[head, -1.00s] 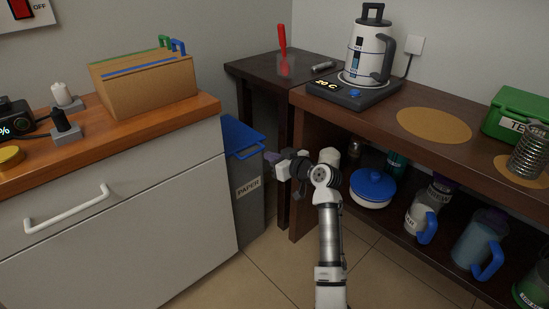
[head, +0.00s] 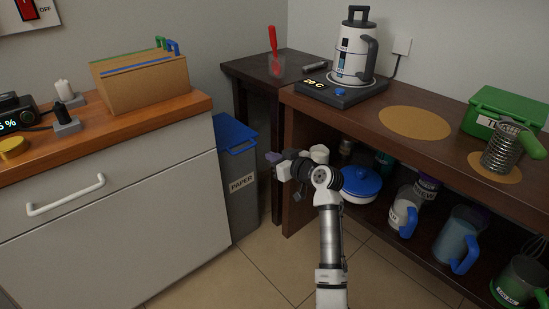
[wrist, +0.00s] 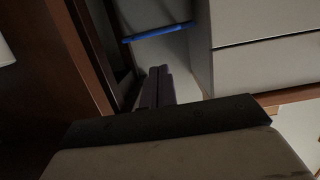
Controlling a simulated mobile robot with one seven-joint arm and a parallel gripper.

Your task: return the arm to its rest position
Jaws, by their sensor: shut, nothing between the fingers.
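My arm stands up from the bottom of the head view, folded at its upper joint. My gripper (head: 273,158) points to the left there, in front of the gap between the paper bin and the dark shelf unit. In the wrist view my gripper (wrist: 157,72) shows its two dark fingers together, with nothing between them. It appears apart from the bin and the furniture.
A grey paper bin (head: 241,185) with a blue lid stands left of my gripper, beside the white drawer cabinet (head: 120,215). The dark shelf unit (head: 440,95) on the right holds a kettle (head: 354,50) above and a blue-lidded pot (head: 360,184) below. Tiled floor (head: 215,285) is clear.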

